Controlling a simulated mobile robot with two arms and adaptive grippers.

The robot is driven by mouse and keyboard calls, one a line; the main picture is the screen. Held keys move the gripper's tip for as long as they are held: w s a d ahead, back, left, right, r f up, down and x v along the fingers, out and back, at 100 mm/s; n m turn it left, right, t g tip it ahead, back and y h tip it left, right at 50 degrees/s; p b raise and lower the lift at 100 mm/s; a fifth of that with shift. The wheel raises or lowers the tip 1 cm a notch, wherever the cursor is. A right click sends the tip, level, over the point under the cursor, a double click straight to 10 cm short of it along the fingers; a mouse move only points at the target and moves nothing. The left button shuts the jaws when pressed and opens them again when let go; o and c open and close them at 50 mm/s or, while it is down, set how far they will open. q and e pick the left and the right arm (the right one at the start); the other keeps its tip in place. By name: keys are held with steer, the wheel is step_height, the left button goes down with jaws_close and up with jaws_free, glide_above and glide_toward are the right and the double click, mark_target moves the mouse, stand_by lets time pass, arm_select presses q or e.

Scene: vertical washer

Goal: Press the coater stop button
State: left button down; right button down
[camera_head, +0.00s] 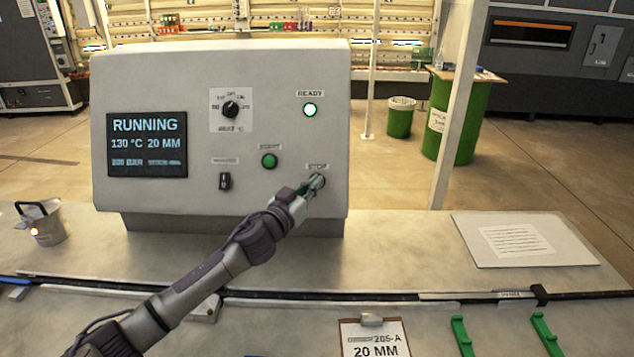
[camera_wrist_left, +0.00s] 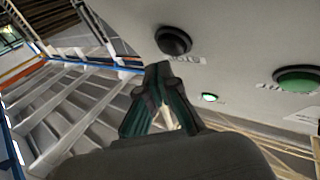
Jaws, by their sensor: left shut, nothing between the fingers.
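The grey control panel (camera_head: 200,75) stands on the bench, with its screen (camera_head: 147,145) reading RUNNING, 130 °C, 20 MM. The STOP label (camera_head: 317,167) is at its lower right. My left gripper (camera_head: 314,184) is shut and empty, its fingertips at the spot just below that label, largely covering the stop button there. In the left wrist view a black round button (camera_wrist_left: 173,40) is just beyond the shut fingertips (camera_wrist_left: 158,70). I cannot tell whether they touch it. My right gripper is not in view.
A green button (camera_head: 269,160), a black switch (camera_head: 224,181), a rotary knob (camera_head: 230,109) and a lit READY lamp (camera_head: 310,110) are on the panel. A metal pot (camera_head: 46,226) stands left; a paper sheet (camera_head: 515,241) lies right. A clipboard (camera_head: 374,338) is in front.

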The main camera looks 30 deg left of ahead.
arm_select(q)
steer(key=shift+w+a+f, duration=0.15)
steer(key=shift+w, duration=0.2)
steer(key=shift+w+a+f, duration=0.25)
steer(key=shift+w+f, duration=0.05)
steer(key=shift+w, duration=0.1)
stand_by(0.8)
stand_by(0.4)
steer(key=shift+s+d+r+p, duration=0.4)
steer(key=shift+s+r, duration=0.05)
steer(key=shift+s, duration=0.3)
steer(key=s+p, duration=0.1)
steer(key=s+d+r+p, duration=0.2)
steer(key=s, duration=0.1)
steer(key=shift+r, duration=0.1)
stand_by(0.9)
